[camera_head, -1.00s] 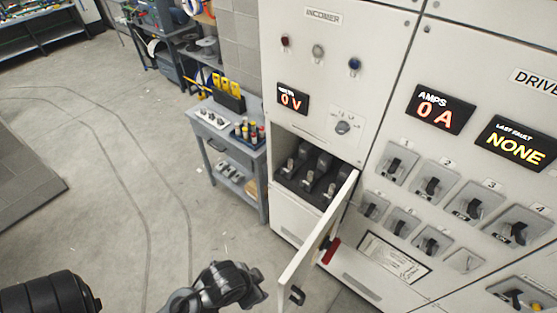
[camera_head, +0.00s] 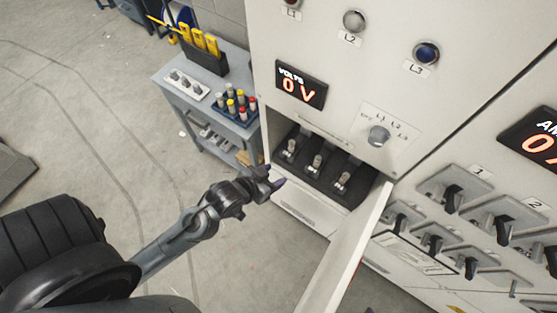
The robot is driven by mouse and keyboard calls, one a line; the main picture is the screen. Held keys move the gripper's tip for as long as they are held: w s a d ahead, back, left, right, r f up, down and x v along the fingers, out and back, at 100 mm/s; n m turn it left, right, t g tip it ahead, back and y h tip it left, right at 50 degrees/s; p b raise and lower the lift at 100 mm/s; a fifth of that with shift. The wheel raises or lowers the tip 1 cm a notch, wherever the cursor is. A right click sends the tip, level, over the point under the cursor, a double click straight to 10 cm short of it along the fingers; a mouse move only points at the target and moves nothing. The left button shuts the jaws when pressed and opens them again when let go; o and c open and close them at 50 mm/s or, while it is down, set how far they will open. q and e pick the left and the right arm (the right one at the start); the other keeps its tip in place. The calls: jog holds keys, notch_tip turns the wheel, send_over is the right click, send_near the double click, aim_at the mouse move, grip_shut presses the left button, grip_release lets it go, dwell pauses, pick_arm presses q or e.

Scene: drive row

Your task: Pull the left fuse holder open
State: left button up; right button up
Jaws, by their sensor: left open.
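The left fuse holder (camera_head: 291,148) is the leftmost of three black holders with pale handles in the open compartment of the incomer cabinet. The middle holder (camera_head: 317,164) and the right holder (camera_head: 343,181) sit beside it in the row. All three look seated alike. My left gripper (camera_head: 275,178) is open and empty, in front of the compartment's left edge, below and left of the left holder and apart from it in the picture. My right gripper does not show.
The open compartment door (camera_head: 345,255) stands out toward me on the right. Left of the cabinet, a grey bench (camera_head: 172,72) holds a rack of fuses (camera_head: 236,105) and yellow tools. Switches (camera_head: 452,197) line the panel at right.

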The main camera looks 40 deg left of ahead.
pick_arm(q)
jog(key=w+a+f+n+t+y+b, duration=0.1)
jog(key=w+a+f+t+b, duration=0.1)
jog(key=f+b, duration=0.4)
jog(key=w+a+f+t+b, duration=0.2)
jog(key=f+t+b, duration=0.1)
jog(key=f+b, duration=0.35)
jog(key=t+y+b, duration=0.2)
jog(key=t+b, duration=0.1)
jog(key=b, duration=1.4)
send_near(282, 162)
jog(key=w, duration=0.2)
jog(key=w+b, duration=0.1)
jog(key=w, duration=0.2)
jog(key=w+a, duration=0.1)
jog(key=w, duration=0.2)
jog(key=shift+r+b, duration=0.1)
jog(key=shift+b, duration=0.2)
grip_shut()
